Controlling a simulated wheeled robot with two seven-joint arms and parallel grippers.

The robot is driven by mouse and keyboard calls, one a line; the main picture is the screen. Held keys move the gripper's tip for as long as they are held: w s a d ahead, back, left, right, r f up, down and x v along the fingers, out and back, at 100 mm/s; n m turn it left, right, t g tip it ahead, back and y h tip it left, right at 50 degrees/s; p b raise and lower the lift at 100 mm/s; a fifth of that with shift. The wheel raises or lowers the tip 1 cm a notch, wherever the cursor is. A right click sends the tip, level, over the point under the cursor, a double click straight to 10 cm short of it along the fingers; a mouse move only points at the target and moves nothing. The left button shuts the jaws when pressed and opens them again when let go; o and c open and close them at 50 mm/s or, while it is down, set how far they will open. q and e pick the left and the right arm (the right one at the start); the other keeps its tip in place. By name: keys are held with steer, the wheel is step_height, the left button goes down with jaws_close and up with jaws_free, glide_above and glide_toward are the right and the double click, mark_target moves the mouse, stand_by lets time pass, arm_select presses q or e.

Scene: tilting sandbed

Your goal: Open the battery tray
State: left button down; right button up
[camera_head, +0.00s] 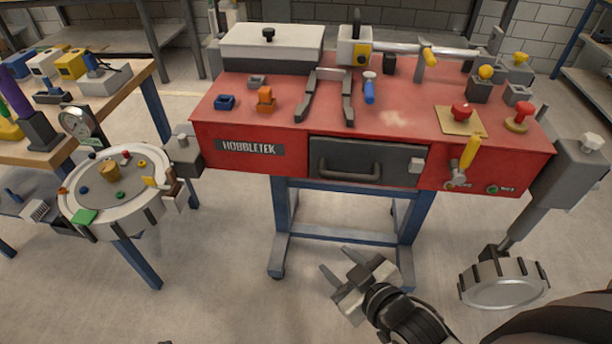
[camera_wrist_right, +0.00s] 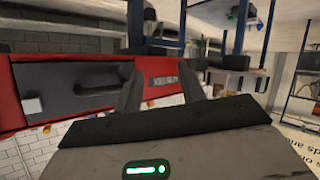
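The battery tray appears to be the dark grey drawer front (camera_head: 330,150) set in the red bench's front face, with a dark bar handle (camera_head: 348,175) and a pale block (camera_head: 416,165) at its right. It sits flush and looks closed. My right gripper (camera_head: 335,263) is below and in front of the bench, apart from the drawer, with its fingers spread and nothing between them. In the right wrist view, which is turned over, the fingers (camera_wrist_right: 160,90) stand apart and the drawer front (camera_wrist_right: 70,72) lies to their left. My left gripper is not in view.
A yellow lever (camera_head: 470,152) sits right of the drawer. A round tray (camera_head: 110,185) stands left.

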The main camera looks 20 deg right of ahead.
steer(key=w+d+r+n+t+h+b, duration=0.15)
steer(key=d+n+t, duration=0.25)
steer(key=d+n, duration=0.4)
steer(key=n+t+y+b, duration=0.15)
steer(key=n+y, duration=0.35)
steer(key=n, duration=0.5)
glide_toward(350, 181)
steer(key=p+x, duration=0.1)
steer(key=x, duration=1)
steer(key=shift+w, duration=0.2)
steer(key=shift+s, duration=0.1)
jaws_close()
